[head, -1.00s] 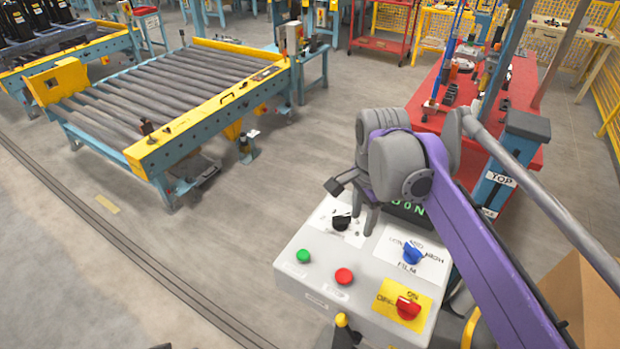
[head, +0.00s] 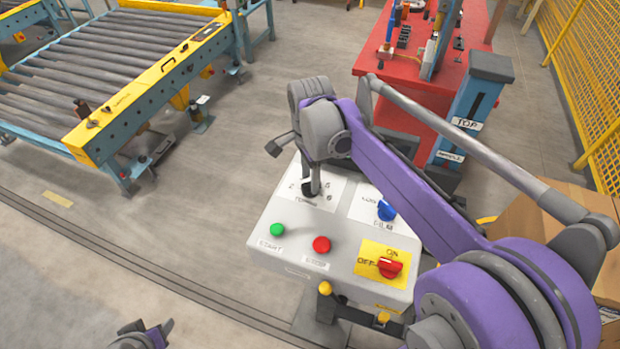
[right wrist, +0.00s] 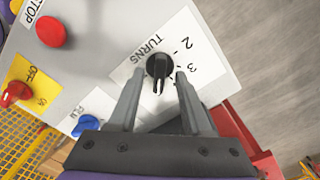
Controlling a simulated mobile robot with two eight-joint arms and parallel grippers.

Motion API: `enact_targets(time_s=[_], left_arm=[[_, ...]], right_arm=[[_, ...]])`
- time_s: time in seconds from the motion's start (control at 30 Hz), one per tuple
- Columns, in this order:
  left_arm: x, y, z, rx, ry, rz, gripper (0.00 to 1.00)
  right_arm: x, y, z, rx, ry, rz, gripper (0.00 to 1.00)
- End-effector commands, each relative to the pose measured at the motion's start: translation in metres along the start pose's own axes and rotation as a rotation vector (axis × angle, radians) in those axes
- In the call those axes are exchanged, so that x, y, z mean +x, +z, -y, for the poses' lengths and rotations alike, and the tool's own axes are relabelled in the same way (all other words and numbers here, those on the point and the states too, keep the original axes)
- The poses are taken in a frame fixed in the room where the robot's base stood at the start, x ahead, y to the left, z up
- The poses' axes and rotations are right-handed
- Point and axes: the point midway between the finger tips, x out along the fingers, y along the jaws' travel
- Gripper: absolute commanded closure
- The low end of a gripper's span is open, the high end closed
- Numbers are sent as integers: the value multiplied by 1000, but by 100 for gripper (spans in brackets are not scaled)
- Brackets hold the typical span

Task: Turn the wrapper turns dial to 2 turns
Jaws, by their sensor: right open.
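The wrapper turns dial is a black knob (right wrist: 158,66) on a white label with "TURNS", "2" and "3" in the right wrist view. Its bar points to the bottom of that picture, away from the 2 and the 3; the numeral there is not legible. In the head view the knob (head: 308,189) is partly covered by my right gripper (head: 314,180). My right gripper (right wrist: 160,76) is open, with one fingertip on each side of the knob and gaps visible. Part of my left gripper (head: 140,335) shows at the bottom edge; its jaws are unclear.
The grey control box (head: 262,232) also carries a green start button (head: 277,230), a red stop button (head: 321,244), a blue film knob (head: 386,210) and a red on/off switch (head: 390,267). A roller conveyor (head: 120,110) stands left, a red table (head: 430,60) behind.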

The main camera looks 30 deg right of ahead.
Motion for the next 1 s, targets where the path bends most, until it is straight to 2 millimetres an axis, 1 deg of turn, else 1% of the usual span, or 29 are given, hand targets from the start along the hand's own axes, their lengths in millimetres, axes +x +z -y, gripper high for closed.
enact_targets(time_s=[0.03,0.13,0.4,0.67,0.7,1.0], left_arm=[[0,0,0,0,0,0,50],[0,1,0,0,0,1,50],[0,0,0,0,0,0,50],[0,1,0,0,0,1,50],[0,1,0,0,0,1,50],[0,1,0,0,0,1,50]], right_arm=[[5,0,0,0,0,0,51],[9,0,0,0,0,0,51],[10,0,0,0,0,0,51],[10,0,0,-1,0,0,98],[10,0,0,-1,0,0,100],[10,0,0,-4,0,0,100]])
